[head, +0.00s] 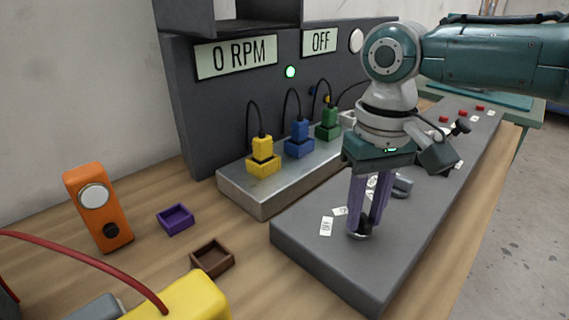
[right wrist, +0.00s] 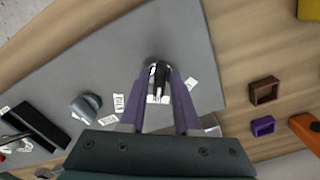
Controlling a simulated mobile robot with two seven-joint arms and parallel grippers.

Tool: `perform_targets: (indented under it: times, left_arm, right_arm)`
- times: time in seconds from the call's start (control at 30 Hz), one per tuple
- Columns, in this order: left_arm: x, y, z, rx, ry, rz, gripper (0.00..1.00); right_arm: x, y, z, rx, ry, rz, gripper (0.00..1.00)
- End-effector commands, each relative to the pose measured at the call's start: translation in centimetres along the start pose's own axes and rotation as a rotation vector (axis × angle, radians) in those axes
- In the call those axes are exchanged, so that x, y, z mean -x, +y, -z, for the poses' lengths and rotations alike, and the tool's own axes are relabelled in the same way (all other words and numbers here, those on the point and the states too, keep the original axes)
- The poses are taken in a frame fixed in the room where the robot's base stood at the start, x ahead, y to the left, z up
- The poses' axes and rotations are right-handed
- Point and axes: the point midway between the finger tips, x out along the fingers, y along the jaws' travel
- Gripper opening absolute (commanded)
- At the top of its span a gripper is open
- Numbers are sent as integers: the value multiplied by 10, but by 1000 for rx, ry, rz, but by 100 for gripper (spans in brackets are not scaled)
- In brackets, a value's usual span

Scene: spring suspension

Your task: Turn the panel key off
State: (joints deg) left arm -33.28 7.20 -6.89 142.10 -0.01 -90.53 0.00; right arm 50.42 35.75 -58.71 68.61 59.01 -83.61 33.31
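The panel key (head: 363,226) is a small dark key in a round lock on the near end of the sloped grey control panel (head: 325,265). In the right wrist view the key (right wrist: 158,76) sits between my fingertips. My right gripper (head: 364,231) points down with its purple fingers on either side of the key. The fingers (right wrist: 160,78) stand apart, with a narrow gap beside the key's handle; contact is hard to make out. White labels, one seeming to read OFF (head: 326,226), lie beside the lock. My left gripper is out of view.
A display reads 0 RPM (head: 236,57) and another reads OFF (head: 319,41); a green lamp (head: 290,72) glows. A grey knob (right wrist: 87,106) and red buttons (head: 443,119) are farther along the panel. Yellow, blue and green plugs (head: 299,140) stand behind. Small trays (head: 212,259) lie left.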

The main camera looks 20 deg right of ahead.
Motion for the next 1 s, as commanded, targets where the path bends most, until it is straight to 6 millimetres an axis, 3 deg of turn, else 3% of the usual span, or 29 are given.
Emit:
perform_targets:
  times: [0.03,0.27,0.77,1.0]
  left_arm:
    - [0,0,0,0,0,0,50]
    - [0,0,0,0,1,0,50]
    - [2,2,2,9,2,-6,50]
    - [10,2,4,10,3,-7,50]
  right_arm:
    - [0,0,0,0,0,0,24]
    - [0,0,0,0,0,0,0]
    - [1,0,0,10,0,0,0]
    - [2,0,0,98,-2,1,0]
